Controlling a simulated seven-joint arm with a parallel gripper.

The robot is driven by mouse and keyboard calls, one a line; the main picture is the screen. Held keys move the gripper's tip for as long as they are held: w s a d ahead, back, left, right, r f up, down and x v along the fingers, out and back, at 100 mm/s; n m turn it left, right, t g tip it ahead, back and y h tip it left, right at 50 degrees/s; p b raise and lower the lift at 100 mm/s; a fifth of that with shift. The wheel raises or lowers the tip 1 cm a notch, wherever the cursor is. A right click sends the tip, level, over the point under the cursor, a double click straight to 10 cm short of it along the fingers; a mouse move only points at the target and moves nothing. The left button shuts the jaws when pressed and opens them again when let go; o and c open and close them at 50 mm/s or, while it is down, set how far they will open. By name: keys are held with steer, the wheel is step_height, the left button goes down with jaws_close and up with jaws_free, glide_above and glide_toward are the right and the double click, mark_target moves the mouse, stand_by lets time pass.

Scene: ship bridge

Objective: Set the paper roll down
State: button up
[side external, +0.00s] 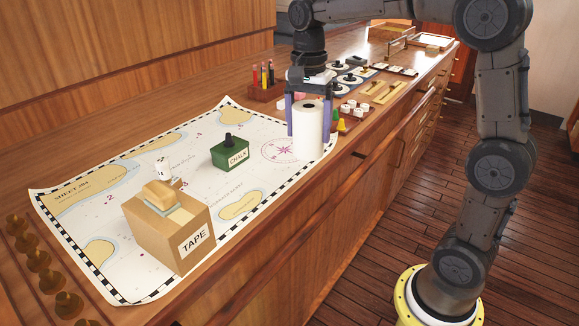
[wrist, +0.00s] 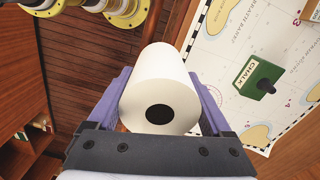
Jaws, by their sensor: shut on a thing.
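The white paper roll (side external: 308,130) stands upright between the fingers of my gripper (side external: 307,117), at the right edge of the chart in the side external view. My gripper is shut on it, with a purple finger on either side. In the wrist view the roll (wrist: 160,95) fills the middle, its dark core hole facing the camera, between the fingers of my gripper (wrist: 165,100). Its lower end is at or close to the chart's edge near the counter's front; I cannot tell whether it touches.
The chart (side external: 135,260) lies on the wooden counter, bearing a green chalk box (side external: 230,153) and a cardboard tape box (side external: 150,231). Small coloured cones (side external: 341,127) and white pieces (side external: 354,107) are close right of the roll. The counter's front edge is near.

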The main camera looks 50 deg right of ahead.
steer(key=s+d, duration=0.1)
steer(key=s+d+r+m, duration=0.1)
steer(key=s+d+m, duration=0.1)
steer(key=shift+s+d+r, duration=0.1)
steer(key=shift+s+r, duration=0.15)
steer(key=shift+s, duration=0.15)
steer(key=w+d+f, duration=0.1)
steer(key=w+f, duration=0.2)
steer(key=w, duration=0.1)
steer(key=w+d+f, duration=0.1)
steer(key=w+f, duration=0.2)
steer(key=w, duration=0.2)
steer(key=w+d+f, duration=0.1)
steer(key=w+f, duration=0.2)
steer(key=w, duration=0.1)
steer(key=shift+w+d+f, duration=0.2)
steer(key=shift+d+f, duration=0.05)
steer(key=shift+f, duration=0.1)
steer(key=shift+w+f, duration=0.15)
steer(key=shift+f, duration=1.3)
steer(key=shift+f, duration=0.25)
